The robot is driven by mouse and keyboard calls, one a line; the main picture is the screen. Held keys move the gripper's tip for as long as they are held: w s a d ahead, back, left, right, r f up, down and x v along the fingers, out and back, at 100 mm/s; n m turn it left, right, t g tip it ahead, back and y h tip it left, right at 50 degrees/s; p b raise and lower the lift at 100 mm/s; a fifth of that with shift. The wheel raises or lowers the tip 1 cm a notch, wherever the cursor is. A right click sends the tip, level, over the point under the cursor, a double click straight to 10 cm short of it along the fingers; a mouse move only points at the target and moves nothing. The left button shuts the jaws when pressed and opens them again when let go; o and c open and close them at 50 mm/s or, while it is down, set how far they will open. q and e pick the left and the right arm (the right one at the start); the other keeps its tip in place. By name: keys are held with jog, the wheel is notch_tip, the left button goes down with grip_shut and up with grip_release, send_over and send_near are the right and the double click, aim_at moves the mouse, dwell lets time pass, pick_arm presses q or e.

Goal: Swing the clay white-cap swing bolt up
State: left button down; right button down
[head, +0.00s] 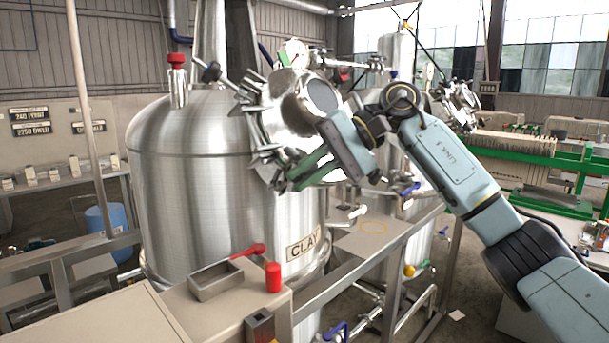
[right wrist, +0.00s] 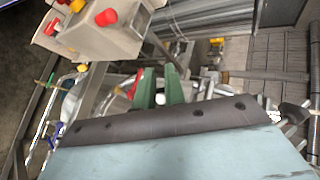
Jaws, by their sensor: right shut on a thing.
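The clay tank (head: 225,185) is a large brushed-steel vessel with a CLAY label (head: 303,245), left of centre in the head view. Its round manway (head: 275,115) faces right, with several swing bolts (head: 265,155) around its rim. My right gripper (head: 312,172) has green fingers and is at the lower right of the manway rim. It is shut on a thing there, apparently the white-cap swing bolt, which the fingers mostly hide. In the right wrist view the green fingers (right wrist: 160,86) stand close together past the dark palm edge, and the bolt cannot be made out clearly. My left gripper is not in view.
A pressure gauge (head: 294,53) and a red-capped fitting (head: 177,62) rise from the tank top. A second tank (head: 408,215) stands behind my right arm. A green-framed machine (head: 525,150) is at the right.

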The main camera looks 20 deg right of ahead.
jog(key=shift+w+d+r, duration=0.15)
jog(key=shift+r, duration=0.05)
jog(key=c, duration=1.5)
grip_release()
jog(key=shift+f, duration=0.2)
jog(key=v, duration=1.3)
jog(key=shift+d, duration=0.15)
